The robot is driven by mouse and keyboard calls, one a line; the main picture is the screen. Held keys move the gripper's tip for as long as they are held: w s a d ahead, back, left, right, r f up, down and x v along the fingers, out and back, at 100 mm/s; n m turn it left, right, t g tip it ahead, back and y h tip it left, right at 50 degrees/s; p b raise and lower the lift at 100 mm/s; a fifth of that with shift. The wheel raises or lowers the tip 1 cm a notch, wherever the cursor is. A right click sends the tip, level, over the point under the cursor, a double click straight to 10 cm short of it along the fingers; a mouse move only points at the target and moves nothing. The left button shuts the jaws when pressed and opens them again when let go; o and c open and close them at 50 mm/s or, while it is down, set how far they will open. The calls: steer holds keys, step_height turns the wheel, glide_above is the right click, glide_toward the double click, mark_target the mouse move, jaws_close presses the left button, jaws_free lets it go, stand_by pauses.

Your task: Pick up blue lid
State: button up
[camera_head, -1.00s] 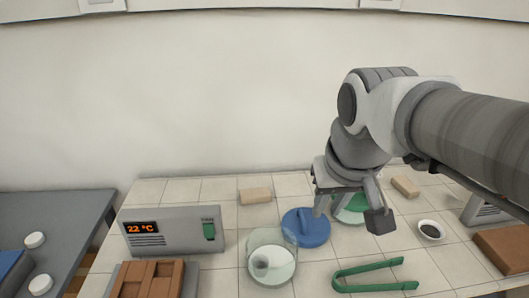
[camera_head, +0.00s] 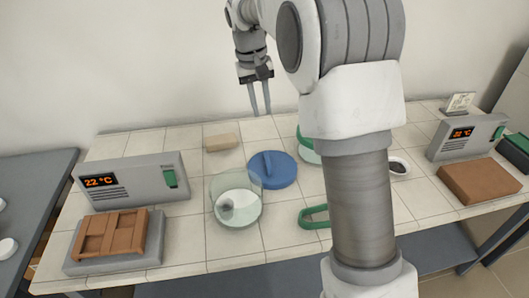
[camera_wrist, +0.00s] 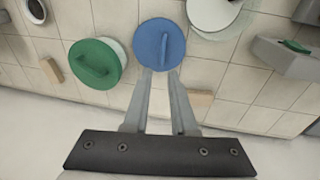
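The blue lid (camera_head: 268,170) is a round disc with a raised bar handle across its top, lying flat on the tiled table. It also shows in the wrist view (camera_wrist: 159,44), just beyond my fingertips. My gripper (camera_head: 260,112) is above the back of the table, behind the lid, with its fingers pointing down. In the wrist view my gripper (camera_wrist: 160,75) has two fingers apart with nothing between them. The lid's handle lies roughly in line with the gap. My fingers look apart from the lid.
A glass dish (camera_head: 236,208) stands beside the lid. A green lid (camera_wrist: 95,64), a tan block (camera_head: 221,142) and green tongs (camera_head: 314,216) are nearby. Furnaces with 22 °C displays stand left (camera_head: 130,184) and right (camera_head: 468,135). My arm hides part of the table.

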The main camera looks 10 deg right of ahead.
steer(key=w+f, duration=0.4)
steer(key=f, duration=0.1)
steer(key=b, duration=0.3)
glide_toward(268, 160)
steer(key=shift+g, duration=0.4)
steer(key=f, duration=0.2)
steer(key=w+f, duration=0.1)
steer(key=f, duration=0.2)
steer(key=shift+w+d+f, duration=0.15)
steer(key=shift+w+d, duration=0.05)
steer(key=shift+w, duration=0.05)
steer(key=shift+s+d+f+b, duration=0.15)
steer(key=shift+d+f, duration=0.05)
steer(key=shift+f, duration=0.7)
steer(key=shift+s+d+f+b, duration=0.1)
steer(key=shift+d+f, duration=0.1)
steer(key=shift+f, duration=0.65)
steer(key=shift+s+d+f+b, duration=0.15)
steer(key=shift+d+f, duration=0.05)
steer(key=shift+f, duration=0.7)
jaws_close()
